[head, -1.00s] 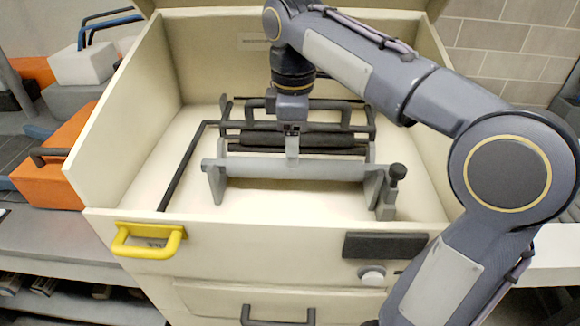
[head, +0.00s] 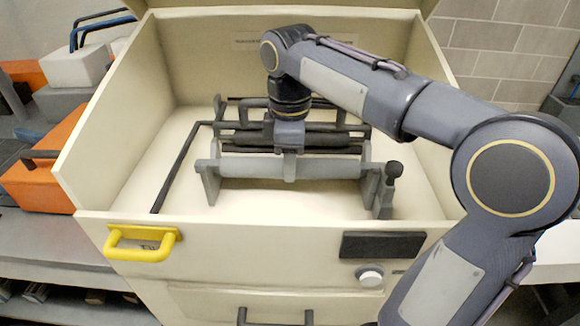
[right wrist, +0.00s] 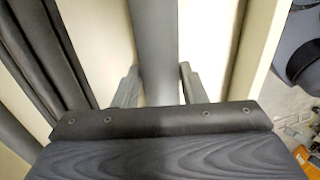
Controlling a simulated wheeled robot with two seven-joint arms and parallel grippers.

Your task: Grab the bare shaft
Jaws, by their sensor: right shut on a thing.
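The bare shaft (head: 330,166) is a smooth light grey bar. It lies level across the front of a fixture inside a cream box, its ends in two grey end supports. My right gripper (head: 290,163) reaches down from above and is shut on the shaft near its middle. In the right wrist view the shaft (right wrist: 153,45) runs up the picture between the two grey fingers (right wrist: 158,88), one on each side. My left gripper is not in view.
Dark rollers and bars (head: 335,140) lie close behind the shaft; they show at the left of the wrist view. A dark knob (head: 393,170) stands at the right support. The cream box's walls (head: 110,130) surround the fixture. A yellow handle (head: 142,250) is on its front.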

